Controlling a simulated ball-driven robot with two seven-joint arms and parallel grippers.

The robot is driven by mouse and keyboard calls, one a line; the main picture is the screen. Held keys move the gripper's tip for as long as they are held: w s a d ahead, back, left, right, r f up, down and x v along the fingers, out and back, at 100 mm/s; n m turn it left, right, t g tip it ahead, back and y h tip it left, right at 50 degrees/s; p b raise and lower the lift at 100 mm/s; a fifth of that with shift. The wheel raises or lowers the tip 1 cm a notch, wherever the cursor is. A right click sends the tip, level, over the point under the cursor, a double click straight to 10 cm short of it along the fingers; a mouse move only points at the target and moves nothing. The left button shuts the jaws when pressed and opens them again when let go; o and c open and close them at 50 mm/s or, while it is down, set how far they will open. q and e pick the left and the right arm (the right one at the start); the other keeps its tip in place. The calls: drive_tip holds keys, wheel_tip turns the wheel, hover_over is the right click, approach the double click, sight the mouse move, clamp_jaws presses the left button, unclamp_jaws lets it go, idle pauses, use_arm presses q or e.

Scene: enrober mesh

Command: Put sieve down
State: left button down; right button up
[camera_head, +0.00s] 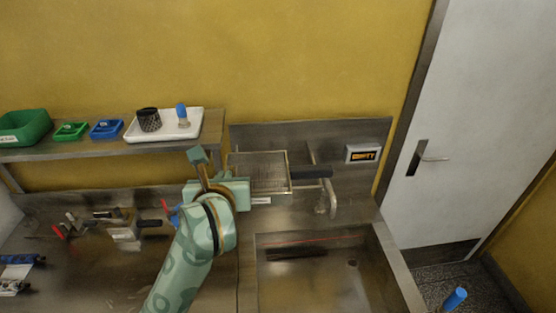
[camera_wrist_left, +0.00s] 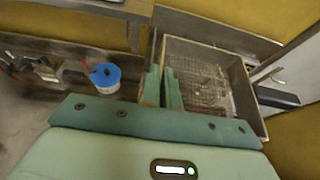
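The sieve (camera_head: 257,172) is a rectangular metal mesh frame with a black handle (camera_head: 312,173) pointing right. It is in front of the steel back panel, left of the tap. In the left wrist view the sieve (camera_wrist_left: 205,85) fills the upper right. My left gripper (camera_head: 230,187) is at the sieve's left edge. In the left wrist view its two fingers (camera_wrist_left: 162,84) are close together with the sieve's near-left rim between them. The gripper looks shut on that rim. Whether the sieve's underside touches anything is hidden. My right gripper is not in view.
A steel sink (camera_head: 310,275) with a tap (camera_head: 331,195) lies below and right of the sieve. A shelf with a white tray (camera_head: 165,133) and bins is upper left. Several tools lie on the left counter.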

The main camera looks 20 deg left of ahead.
sight(242, 164)
use_arm(q)
drive_tip(key=w, duration=0.2)
drive_tip(key=w+f, duration=0.1)
drive_tip(key=w, duration=0.2)
drive_tip(key=w+f+p, duration=0.1)
drive_tip(key=w, duration=0.1)
drive_tip(key=shift+w+f, duration=0.25)
drive_tip(key=shift+w, duration=0.15)
drive_tip(key=w+f, duration=0.2)
drive_tip(key=f, duration=0.1)
drive_tip(key=w+f, duration=0.2)
drive_tip(key=f, duration=0.1)
drive_tip(key=w+f, duration=0.2)
drive_tip(key=f, duration=0.1)
drive_tip(key=shift+f+p, duration=0.2)
drive_tip(key=shift+p, duration=0.15)
drive_tip(key=shift+f+y, duration=0.1)
drive_tip(key=shift+y, duration=0.2)
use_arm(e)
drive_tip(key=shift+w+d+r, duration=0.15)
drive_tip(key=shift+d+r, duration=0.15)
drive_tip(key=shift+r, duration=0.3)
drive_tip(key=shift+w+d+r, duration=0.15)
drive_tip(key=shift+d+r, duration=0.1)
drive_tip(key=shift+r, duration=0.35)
use_arm(q)
drive_tip(key=shift+f, duration=0.1)
